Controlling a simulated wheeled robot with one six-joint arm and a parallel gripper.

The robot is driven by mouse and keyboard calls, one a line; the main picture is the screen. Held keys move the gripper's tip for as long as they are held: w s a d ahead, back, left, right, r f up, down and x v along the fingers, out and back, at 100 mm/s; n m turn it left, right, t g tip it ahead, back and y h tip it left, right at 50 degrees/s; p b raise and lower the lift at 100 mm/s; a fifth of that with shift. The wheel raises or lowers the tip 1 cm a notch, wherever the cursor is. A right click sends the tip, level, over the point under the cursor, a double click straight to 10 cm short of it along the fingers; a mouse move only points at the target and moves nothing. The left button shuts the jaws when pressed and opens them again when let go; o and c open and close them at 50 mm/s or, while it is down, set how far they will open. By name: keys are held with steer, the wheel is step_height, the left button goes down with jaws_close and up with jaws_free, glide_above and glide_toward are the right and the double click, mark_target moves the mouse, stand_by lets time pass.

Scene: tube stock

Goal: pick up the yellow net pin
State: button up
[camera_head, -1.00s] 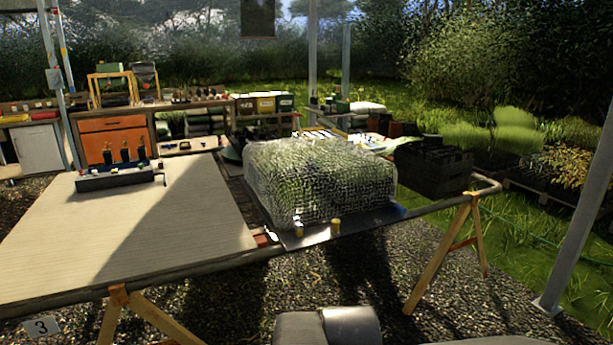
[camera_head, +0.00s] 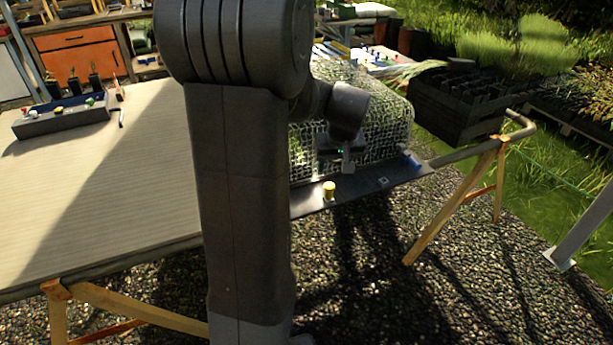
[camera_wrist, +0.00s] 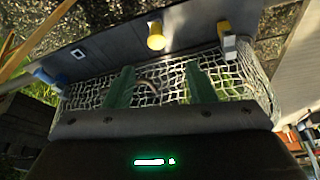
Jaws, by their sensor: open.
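The yellow net pin (camera_head: 329,190) stands upright on the dark front strip along the net-covered block, in the head view. In the wrist view the yellow net pin (camera_wrist: 156,38) is beyond the fingertips, near the top middle. A second, pale clip with a yellow top (camera_wrist: 226,36) is to the right in the wrist view; my arm hides that area in the head view.
The white net (camera_head: 385,130) covers the block behind the pin. A black crate (camera_head: 455,105) stands to the right. The pale tabletop (camera_head: 130,190) lies left, with a small planter box (camera_head: 62,115).

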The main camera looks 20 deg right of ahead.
glide_above(330, 185)
steer(key=s, duration=0.2)
steer(key=f, duration=0.7)
steer(key=shift+a, duration=0.35)
steer(key=shift+x, duration=3.05)
steer(key=shift+s+d, duration=0.1)
steer(key=shift+c, duration=0.4)
steer(key=c, duration=0.9)
step_height(330, 185, up, 10)
